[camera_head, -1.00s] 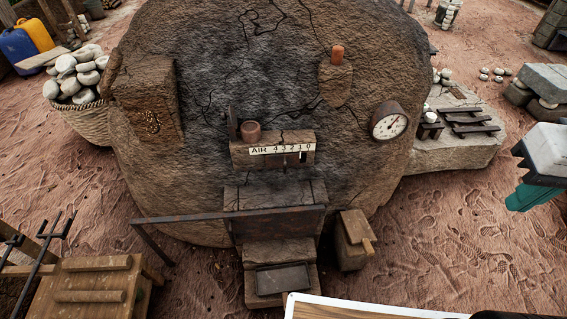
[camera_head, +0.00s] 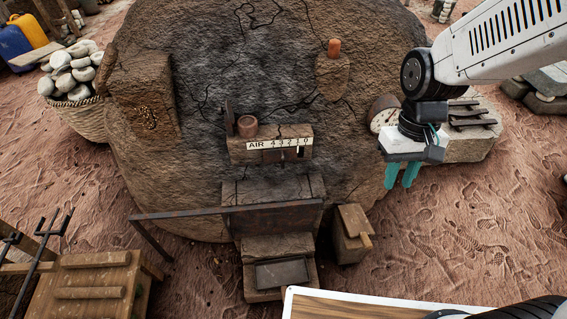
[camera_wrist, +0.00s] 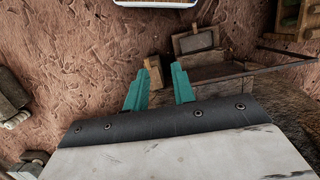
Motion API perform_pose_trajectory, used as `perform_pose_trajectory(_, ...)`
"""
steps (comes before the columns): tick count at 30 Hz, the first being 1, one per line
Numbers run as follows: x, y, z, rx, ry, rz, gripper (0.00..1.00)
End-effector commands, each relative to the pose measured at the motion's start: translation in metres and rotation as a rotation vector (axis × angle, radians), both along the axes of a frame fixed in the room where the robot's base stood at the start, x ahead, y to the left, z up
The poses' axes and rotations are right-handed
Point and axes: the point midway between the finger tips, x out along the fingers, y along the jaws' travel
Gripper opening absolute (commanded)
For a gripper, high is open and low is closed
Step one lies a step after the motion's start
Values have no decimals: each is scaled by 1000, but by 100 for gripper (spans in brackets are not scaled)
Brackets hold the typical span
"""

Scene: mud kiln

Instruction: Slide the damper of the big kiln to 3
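The big kiln (camera_head: 215,75) is a large brown cracked mud dome filling the middle of the head view. Its damper block (camera_head: 240,155) sits on its front, with a white scale strip (camera_head: 258,145) reading AIR 4 3 2 1 0 from left to right. A small dark damper handle (camera_head: 301,152) shows below the strip at its right end, near 1 and 0; the exact mark is too small to tell. My gripper (camera_head: 400,176) has teal fingers, is open and empty, and hangs to the right of the damper, apart from it. The fingers also show spread in the wrist view (camera_wrist: 159,72).
A rusty bar (camera_head: 180,217) crosses the front below the damper. A small wooden box (camera_head: 352,246) stands at lower right. A basket of stones (camera_head: 78,118) stands at left.

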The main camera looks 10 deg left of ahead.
Motion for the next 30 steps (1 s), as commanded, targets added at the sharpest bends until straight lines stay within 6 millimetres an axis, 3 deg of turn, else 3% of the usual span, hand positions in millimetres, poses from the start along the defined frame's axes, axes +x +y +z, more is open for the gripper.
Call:
perform_pose_trajectory(1,11,11,-21,2,-1,17,26)
perform_pose_trajectory(6,50,49,-87,25,-66,58,26)
perform_pose_trajectory(15,102,116,-220,88,-253,120,26)
perform_pose_trajectory(24,131,174,-353,187,-544,168,26)
perform_pose_trajectory(30,144,204,-418,296,-841,190,26)
